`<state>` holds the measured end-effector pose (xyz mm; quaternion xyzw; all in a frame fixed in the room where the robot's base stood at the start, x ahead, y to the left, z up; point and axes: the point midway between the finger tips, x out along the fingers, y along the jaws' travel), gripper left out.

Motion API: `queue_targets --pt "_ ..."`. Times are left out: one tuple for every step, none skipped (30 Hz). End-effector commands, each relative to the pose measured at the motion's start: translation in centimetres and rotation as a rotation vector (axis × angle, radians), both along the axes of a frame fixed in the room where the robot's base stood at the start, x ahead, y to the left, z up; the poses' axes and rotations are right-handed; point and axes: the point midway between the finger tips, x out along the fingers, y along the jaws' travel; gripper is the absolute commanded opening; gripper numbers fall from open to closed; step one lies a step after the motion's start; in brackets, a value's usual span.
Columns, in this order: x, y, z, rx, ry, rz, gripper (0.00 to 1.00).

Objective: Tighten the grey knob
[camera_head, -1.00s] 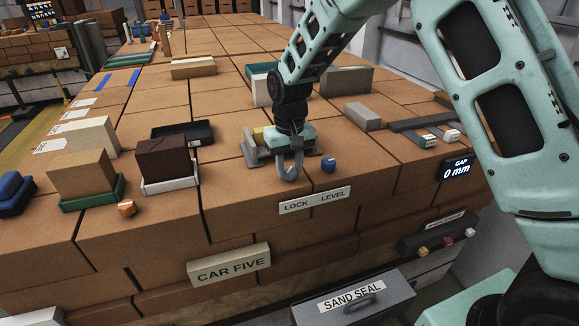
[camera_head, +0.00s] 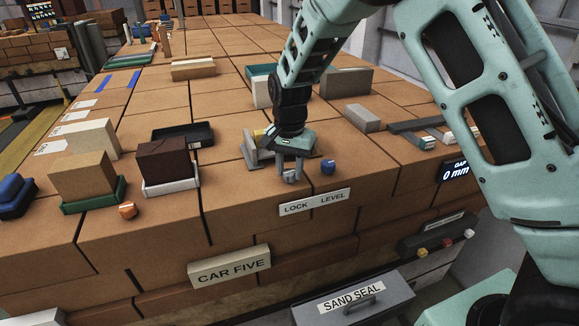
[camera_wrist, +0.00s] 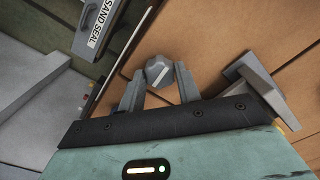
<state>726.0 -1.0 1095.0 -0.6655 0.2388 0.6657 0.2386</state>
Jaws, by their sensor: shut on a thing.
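The grey knob (camera_wrist: 158,71) is a small faceted knob with a white line across its face, slanting in the wrist view. My gripper (camera_wrist: 158,82) has one grey finger on each side of it and is shut on it. In the head view my gripper (camera_head: 291,178) points down at the front edge of the brick stack, behind the white LOCK LEVEL label (camera_head: 315,202). There the fingers largely hide the knob.
A blue knob (camera_head: 328,167) stands close to the right of my gripper. A grey metal piece (camera_head: 252,150) lies just behind it. An orange knob (camera_head: 127,211) and bricks in trays stand to the left. A grey SAND SEAL box (camera_head: 353,300) is below in front.

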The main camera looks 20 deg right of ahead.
Motion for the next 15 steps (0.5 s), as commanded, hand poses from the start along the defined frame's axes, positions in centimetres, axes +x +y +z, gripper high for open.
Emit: queue_targets --pt "0.03 0.00 0.09 0.000 -0.001 -0.012 0.11" --pt "0.03 0.00 0.09 0.000 -0.001 -0.019 0.11" --pt "0.02 0.01 0.08 0.000 -0.001 -0.027 0.11" --pt "0.03 0.02 0.08 0.000 -0.001 -0.032 0.11" --pt "0.03 0.02 0.08 0.000 -0.001 -0.036 0.11" --pt "0.03 0.02 0.07 0.001 -0.001 -0.040 0.11" --pt "0.03 0.02 0.07 0.001 -0.001 -0.042 0.11" --pt "0.03 0.03 0.06 0.001 -0.001 -0.044 0.11" --pt "0.03 0.03 0.06 0.001 -0.001 -0.045 0.11" --pt "0.03 0.03 0.06 0.001 -0.001 -0.046 0.11" --pt "0.03 0.03 0.06 0.001 -0.001 -0.046 0.11" --pt "0.03 0.03 0.06 0.001 -0.001 -0.046 0.11" --pt "0.03 0.03 0.05 0.001 -0.001 -0.046 0.11" --pt "0.03 0.03 0.05 0.001 -0.001 -0.046 0.11" --pt "0.03 0.03 0.05 0.001 -0.001 -0.046 0.11"
